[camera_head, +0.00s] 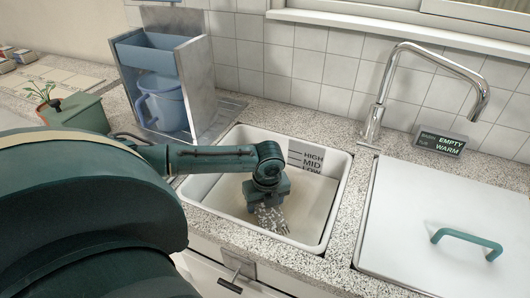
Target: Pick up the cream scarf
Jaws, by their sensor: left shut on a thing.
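My left gripper (267,203) reaches down into the white basin (340,190), and its arm comes in from the left. It is shut on a small pale, speckled, cloth-like thing (272,220) that hangs or lies just below it. This may be the cream scarf, but it is too small to be sure. I cannot tell whether its lower end touches the basin floor. The fingertips are mostly hidden. My right gripper is not in view.
The basin has a label reading HIGH, MID, LOW (313,160).

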